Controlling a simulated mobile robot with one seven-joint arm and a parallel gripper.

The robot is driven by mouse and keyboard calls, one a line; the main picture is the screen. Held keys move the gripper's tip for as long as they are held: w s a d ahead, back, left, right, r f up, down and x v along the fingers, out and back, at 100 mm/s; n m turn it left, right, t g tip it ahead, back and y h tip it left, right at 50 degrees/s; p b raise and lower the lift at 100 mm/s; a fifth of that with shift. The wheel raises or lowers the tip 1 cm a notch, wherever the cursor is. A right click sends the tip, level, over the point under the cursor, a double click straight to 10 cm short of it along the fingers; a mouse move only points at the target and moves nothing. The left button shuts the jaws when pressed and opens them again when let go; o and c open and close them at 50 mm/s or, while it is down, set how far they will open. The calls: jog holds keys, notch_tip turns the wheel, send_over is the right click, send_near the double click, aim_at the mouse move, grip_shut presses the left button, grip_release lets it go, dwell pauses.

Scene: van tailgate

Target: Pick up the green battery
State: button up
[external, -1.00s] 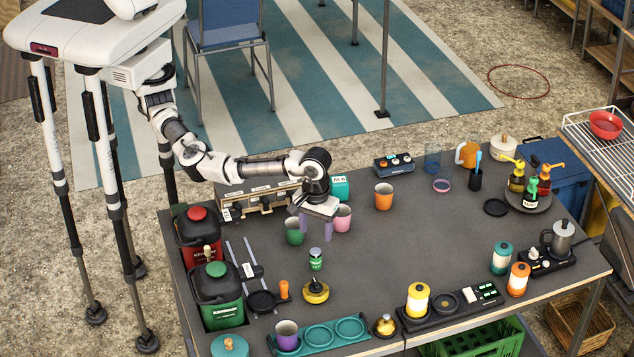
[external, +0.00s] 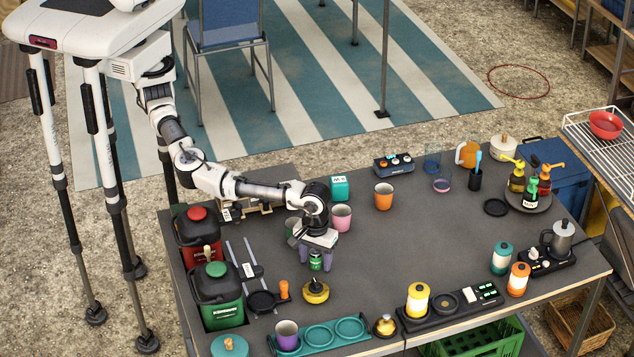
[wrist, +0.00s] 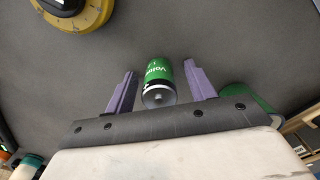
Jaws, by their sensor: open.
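The green battery (external: 316,261) stands on the dark table, and its green label and metal end also show in the wrist view (wrist: 158,75). My gripper (external: 315,262) is low over the table at the battery. In the wrist view my gripper (wrist: 157,85) is open, with one purple finger on each side of the battery. A gap shows between the battery and each finger, so neither visibly touches it.
A yellow-and-black round item (external: 316,291) stands close in front of the battery. A green cup (external: 292,227) and a pink cup (external: 341,217) stand behind my gripper.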

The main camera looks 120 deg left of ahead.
jog(key=shift+c, duration=0.3)
jog(key=c, duration=1.1)
jog(key=shift+o, duration=0.2)
jog(key=shift+r, duration=0.1)
